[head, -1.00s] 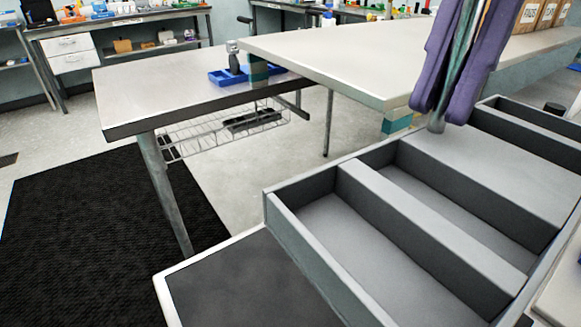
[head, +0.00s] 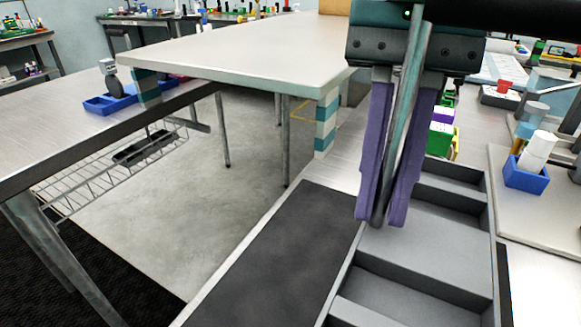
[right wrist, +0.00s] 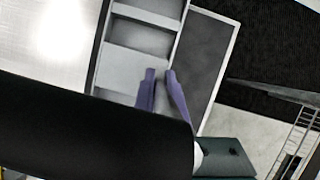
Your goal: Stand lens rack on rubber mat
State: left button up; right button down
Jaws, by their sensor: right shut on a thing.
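My right gripper (head: 383,215), with purple fingers, points down and is shut on a thin grey-green slab (head: 408,110), seen edge-on. I take it to be the lens rack, held upright; its lower end is near the fingertips. Above the bench, the gripper overlaps the left side of a grey compartment tray in the head view. A dark flat panel with a pale rim, likely the rubber mat (head: 285,255), lies left of the tray, and also shows in the right wrist view (right wrist: 208,50). There the purple fingers (right wrist: 160,78) appear over the tray. My left gripper is not in view.
The grey tray (head: 430,238) has several walled compartments. A blue holder with white cylinders (head: 527,172) stands to its right. Green and purple boxes (head: 440,130) are behind it. A pale table (head: 240,50) stands beyond the mat. The mat's surface looks clear.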

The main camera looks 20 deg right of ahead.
aim_at(364, 262)
notch_tip(364, 262, down, 9)
jog(key=shift+a+f, duration=0.1)
dwell(0.3)
jog(key=shift+f, duration=0.1)
jog(key=c, duration=0.9)
grip_release()
